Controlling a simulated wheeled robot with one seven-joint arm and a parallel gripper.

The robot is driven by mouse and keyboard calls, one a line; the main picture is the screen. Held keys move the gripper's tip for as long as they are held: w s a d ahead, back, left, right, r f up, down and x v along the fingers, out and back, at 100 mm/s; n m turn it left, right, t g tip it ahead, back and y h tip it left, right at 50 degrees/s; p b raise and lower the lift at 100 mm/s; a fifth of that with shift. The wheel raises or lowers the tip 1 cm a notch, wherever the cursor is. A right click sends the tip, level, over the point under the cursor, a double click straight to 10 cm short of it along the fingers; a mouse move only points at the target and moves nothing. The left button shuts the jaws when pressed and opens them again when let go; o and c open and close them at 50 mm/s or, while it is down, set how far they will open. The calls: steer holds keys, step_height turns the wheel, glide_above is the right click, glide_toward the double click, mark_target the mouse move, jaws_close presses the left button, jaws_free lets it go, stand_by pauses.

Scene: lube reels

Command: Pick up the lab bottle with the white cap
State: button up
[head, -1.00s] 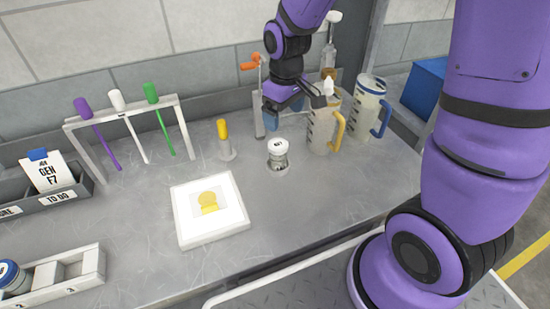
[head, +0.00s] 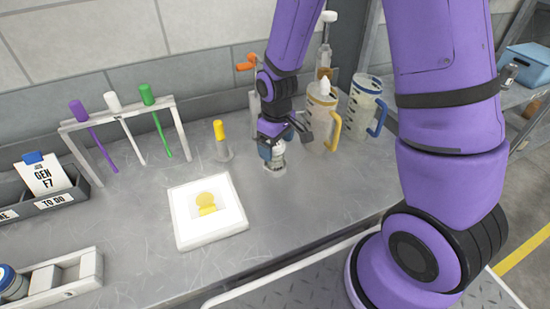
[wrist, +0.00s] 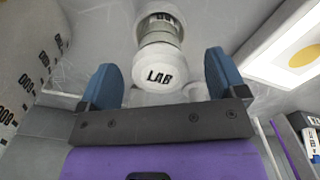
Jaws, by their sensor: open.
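The lab bottle (head: 279,163) stands upright on the grey bench, partly hidden behind my gripper (head: 272,150) in the head view. In the wrist view its white cap (wrist: 159,74), marked LAB, faces the camera. My gripper (wrist: 163,75) is open there, with one blue finger on each side of the cap. A gap shows between the cap and each finger. The gripper comes down from above and is close over the bottle.
Two measuring jugs, with a yellow handle (head: 322,120) and a blue handle (head: 364,105), stand right of the bottle. A yellow-capped tube (head: 220,140) stands to the left. A white square panel (head: 208,235) lies front left. The bench in front of the bottle is clear.

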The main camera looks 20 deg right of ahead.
steer(key=shift+d+f, duration=0.1)
steer(key=shift+f, duration=1.6)
steer(key=c, duration=1.1)
steer(key=shift+o, duration=0.2)
steer(key=shift+r, duration=0.1)
